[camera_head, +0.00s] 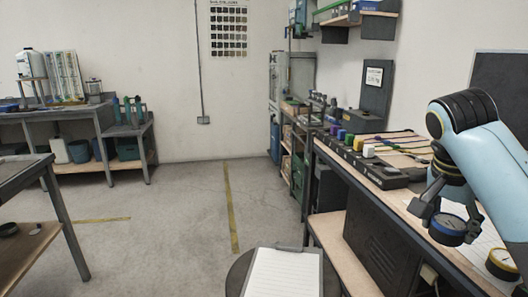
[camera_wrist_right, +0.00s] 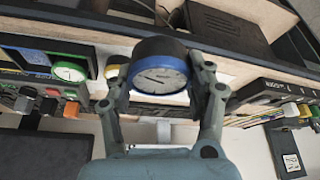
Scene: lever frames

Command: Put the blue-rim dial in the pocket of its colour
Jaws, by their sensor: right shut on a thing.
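The blue-rim dial (camera_head: 447,233) has a dark body and a white face. It hangs in my right gripper (camera_head: 446,209) above the right bench, near its front edge. In the right wrist view the blue-rim dial (camera_wrist_right: 160,82) sits between both fingers, its white face toward the camera. My right gripper (camera_wrist_right: 162,92) is shut on its sides. My left gripper is not in view.
A yellow-rim dial (camera_head: 503,262) is on the right bench (camera_head: 415,204). A dark row of blocks with coloured plugs (camera_head: 368,150) lies farther back on it. A green-rim dial (camera_wrist_right: 70,72) shows in the wrist view. A stool with a clipboard (camera_head: 284,272) stands in front.

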